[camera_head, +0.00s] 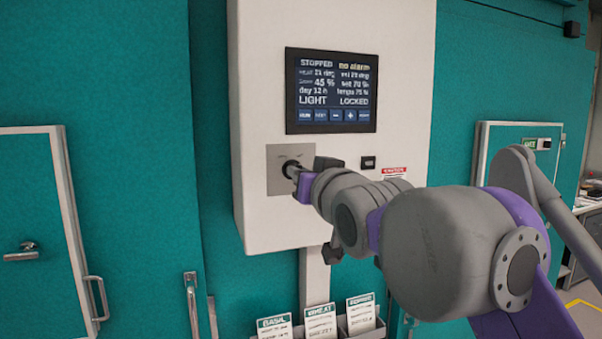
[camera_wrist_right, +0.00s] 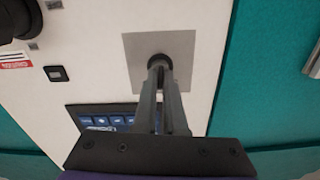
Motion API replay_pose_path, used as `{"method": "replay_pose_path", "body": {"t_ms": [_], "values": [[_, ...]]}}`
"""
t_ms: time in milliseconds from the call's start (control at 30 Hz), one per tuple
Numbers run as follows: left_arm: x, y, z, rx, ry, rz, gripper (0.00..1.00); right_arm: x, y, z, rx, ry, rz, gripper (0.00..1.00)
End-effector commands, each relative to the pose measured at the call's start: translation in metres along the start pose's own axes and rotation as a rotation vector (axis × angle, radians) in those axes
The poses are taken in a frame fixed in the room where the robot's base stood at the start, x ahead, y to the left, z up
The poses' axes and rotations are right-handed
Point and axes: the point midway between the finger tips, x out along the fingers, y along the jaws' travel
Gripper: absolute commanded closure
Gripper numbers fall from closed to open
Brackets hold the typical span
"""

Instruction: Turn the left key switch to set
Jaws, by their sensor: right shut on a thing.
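The key switch is a dark round knob (camera_wrist_right: 160,62) on a square grey metal plate (camera_head: 279,157) at the lower left of the white control box (camera_head: 400,30). My right gripper (camera_head: 293,171) reaches in from the right and is shut on the key switch. In the right wrist view the two fingers (camera_wrist_right: 160,75) close together at the knob, in front of the plate (camera_wrist_right: 190,50). The fingers hide most of the key, and I cannot read its pointing direction or the plate's markings. My left gripper is not in view.
A display (camera_head: 331,90) above the switch reads STOPPED, no alarm, LIGHT and LOCKED. A small black switch (camera_head: 368,162) sits right of my gripper. Card holders with seed cards (camera_head: 320,321) hang below the box. Teal doors with handles (camera_head: 22,252) flank it.

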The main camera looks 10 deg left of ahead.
Motion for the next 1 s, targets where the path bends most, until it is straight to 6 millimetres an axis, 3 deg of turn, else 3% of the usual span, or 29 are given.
{"method": "replay_pose_path", "body": {"t_ms": [500, 1000], "values": [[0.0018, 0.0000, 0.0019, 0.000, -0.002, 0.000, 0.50, 0.0002, 0.0007, 0.0006, 0.339, 0.000, 0.000, 1.00], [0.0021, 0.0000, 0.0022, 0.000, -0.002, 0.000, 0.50, 0.0001, 0.0007, 0.0004, 0.404, 0.000, 0.000, 1.00]]}}
